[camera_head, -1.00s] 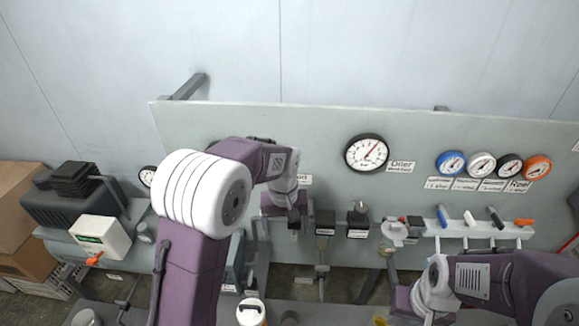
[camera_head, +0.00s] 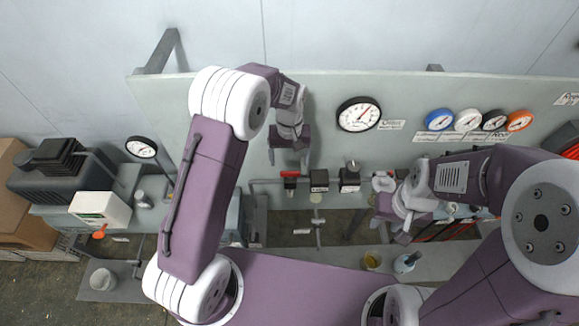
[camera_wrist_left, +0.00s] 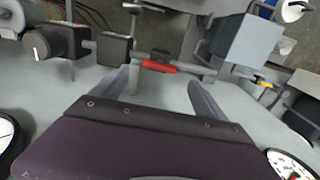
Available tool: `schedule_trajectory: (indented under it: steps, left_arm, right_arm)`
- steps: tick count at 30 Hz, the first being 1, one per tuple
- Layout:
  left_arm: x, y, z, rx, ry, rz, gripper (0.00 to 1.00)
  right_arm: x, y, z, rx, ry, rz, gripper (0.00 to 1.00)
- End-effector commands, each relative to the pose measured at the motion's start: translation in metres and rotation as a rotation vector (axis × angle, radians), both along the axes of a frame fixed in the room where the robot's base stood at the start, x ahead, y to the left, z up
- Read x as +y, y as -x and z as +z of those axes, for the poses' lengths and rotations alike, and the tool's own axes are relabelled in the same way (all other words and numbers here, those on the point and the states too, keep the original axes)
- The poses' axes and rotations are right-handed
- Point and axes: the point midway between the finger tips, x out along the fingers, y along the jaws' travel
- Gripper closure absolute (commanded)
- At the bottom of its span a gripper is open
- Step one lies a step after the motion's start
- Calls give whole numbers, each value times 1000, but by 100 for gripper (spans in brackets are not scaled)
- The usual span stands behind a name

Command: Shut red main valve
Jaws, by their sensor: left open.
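The red valve handle (camera_head: 290,174) sits on the grey pipe at the lower part of the panel. My left gripper (camera_head: 288,160) is just above the handle in the head view. In the left wrist view my left gripper (camera_wrist_left: 160,85) is open and empty, its two fingers apart with the handle between their lines. No contact with the handle is visible. My right gripper (camera_head: 400,225) is at the lower right; its fingers are too unclear to judge.
Two black boxes (camera_head: 319,181) with a knob stand right of the valve on the same pipe. A large gauge (camera_head: 358,114) and several coloured gauges (camera_head: 467,120) hang on the panel. A white box (camera_head: 100,208) and dark motor unit (camera_head: 62,172) stand left.

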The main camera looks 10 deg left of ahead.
Motion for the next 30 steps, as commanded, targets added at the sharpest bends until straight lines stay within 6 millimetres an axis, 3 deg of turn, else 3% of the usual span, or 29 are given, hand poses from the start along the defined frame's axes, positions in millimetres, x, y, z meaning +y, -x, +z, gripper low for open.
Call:
schedule_trajectory:
  steps: [3,9,19,26,30]
  left_arm:
    - [0,2,-22,6,-2,0,16]
    - [0,1,-53,3,0,0,16]
    - [0,0,-62,-1,0,0,16]
    - [0,0,-61,0,0,0,79]
    - [0,0,-61,0,0,-4,78]
  right_arm:
    - [0,0,14,0,0,0,64]
    - [0,0,23,-1,0,0,64]
    - [0,0,23,0,0,0,64]
    - [0,0,23,0,0,0,64]
    - [0,0,23,0,0,0,64]
